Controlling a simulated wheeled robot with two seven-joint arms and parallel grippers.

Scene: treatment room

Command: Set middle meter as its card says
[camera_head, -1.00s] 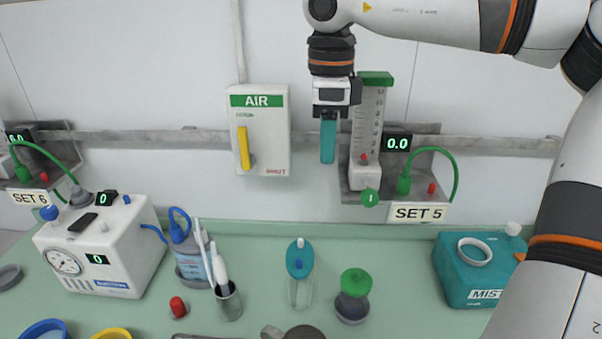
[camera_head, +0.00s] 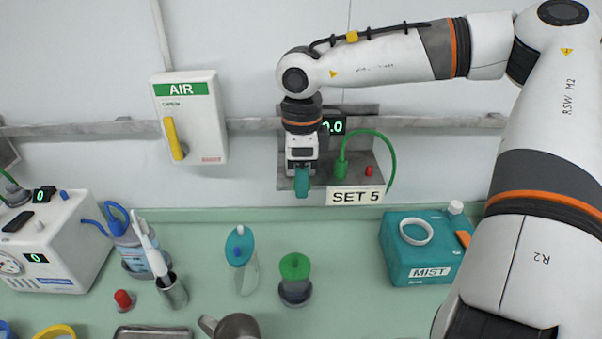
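The meter with the card "SET 5" (camera_head: 355,197) is on the wall rail. Its green-digit display (camera_head: 334,126) is partly covered and appears to read 0.0. My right gripper (camera_head: 302,183) points down in front of the meter's lower part, at the left of the card. The gripper and wrist hide the scale tube and the green knob. The teal fingers show as one block, so I cannot tell their gap or whether they touch the knob. My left gripper is out of view.
A yellow-handled AIR box (camera_head: 205,100) is on the wall at left. A green hose (camera_head: 385,150) loops right of the meter. Below, the counter holds a teal MIST box (camera_head: 410,262), a green-lidded jar (camera_head: 295,290), a teal-topped bottle (camera_head: 243,272) and a white machine (camera_head: 75,225).

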